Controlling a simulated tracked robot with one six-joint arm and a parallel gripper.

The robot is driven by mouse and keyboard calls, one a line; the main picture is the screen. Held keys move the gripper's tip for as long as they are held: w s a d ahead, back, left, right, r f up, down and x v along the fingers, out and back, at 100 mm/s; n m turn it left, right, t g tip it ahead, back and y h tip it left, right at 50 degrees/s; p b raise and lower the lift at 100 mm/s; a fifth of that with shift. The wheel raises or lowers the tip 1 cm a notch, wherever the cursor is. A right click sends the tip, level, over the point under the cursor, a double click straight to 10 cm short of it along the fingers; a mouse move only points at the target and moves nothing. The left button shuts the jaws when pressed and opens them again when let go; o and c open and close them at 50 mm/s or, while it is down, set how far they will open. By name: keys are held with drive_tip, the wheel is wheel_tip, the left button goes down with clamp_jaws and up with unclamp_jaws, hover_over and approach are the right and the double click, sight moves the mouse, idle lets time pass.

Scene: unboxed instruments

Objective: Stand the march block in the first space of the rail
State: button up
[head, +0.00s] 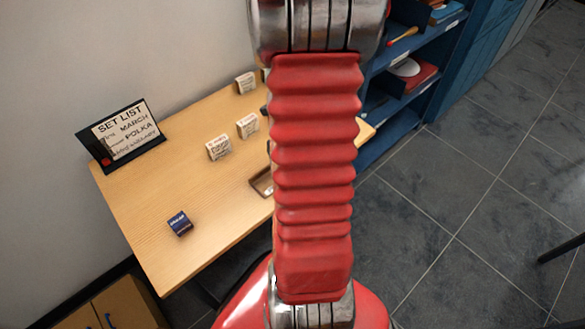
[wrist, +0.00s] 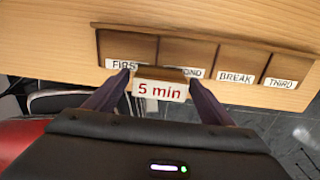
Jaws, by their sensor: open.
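The rail (wrist: 187,50) is a brown wooden holder in the wrist view, with spaces labelled FIRST, one partly covered label, BREAK and THIRD. The spaces look empty. In the head view, a brown piece that may be its end (head: 262,183) shows beside my arm. My gripper (wrist: 159,78) is open, its fingers at the rail's front edge. A white "5 min" label (wrist: 160,90) with a brown top shows between the fingers. Three pale blocks stand on the table: near (head: 218,148), middle (head: 248,125) and far (head: 246,82). I cannot tell which is the march block.
A set list sign (head: 125,132) naming MARCH and POLKA stands at the table's left. A small dark blue box (head: 180,223) lies near the front edge of the wooden table (head: 150,205). Blue shelves (head: 400,120) stand beyond. My arm hides the table's right part.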

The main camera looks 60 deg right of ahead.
wheel_tip(320, 180, up, 11)
drive_tip(key=shift+f, duration=0.1)
idle(0.4)
idle(0.7)
drive_tip(key=shift+w+a+r+n, duration=0.15)
drive_tip(key=shift+a+r+n, duration=0.05)
drive_tip(key=shift+n, duration=0.1)
drive_tip(key=w+a+r+n+t, duration=0.1)
drive_tip(key=w+a+r+n, duration=0.15)
drive_tip(key=a+n, duration=0.3)
drive_tip(key=w+a+r+n+t+h, duration=0.1)
drive_tip(key=a+r+n, duration=0.35)
drive_tip(key=n, duration=0.25)
drive_tip(key=w+a+r+n+t, duration=0.1)
drive_tip(key=w+a+r+n, duration=0.1)
drive_tip(key=a+n, duration=0.35)
drive_tip(key=s+a+r+n+t, duration=0.1)
drive_tip(key=a+r+n, duration=0.2)
drive_tip(key=a+n, duration=0.4)
drive_tip(key=s+a+r+n+t+y, duration=0.1)
drive_tip(key=s+a+r+n, duration=0.1)
drive_tip(key=a+n, duration=0.5)
drive_tip(key=r+n, duration=0.1)
drive_tip(key=n, duration=0.5)
drive_tip(key=shift+a+t, duration=0.3)
drive_tip(key=shift+a, duration=0.05)
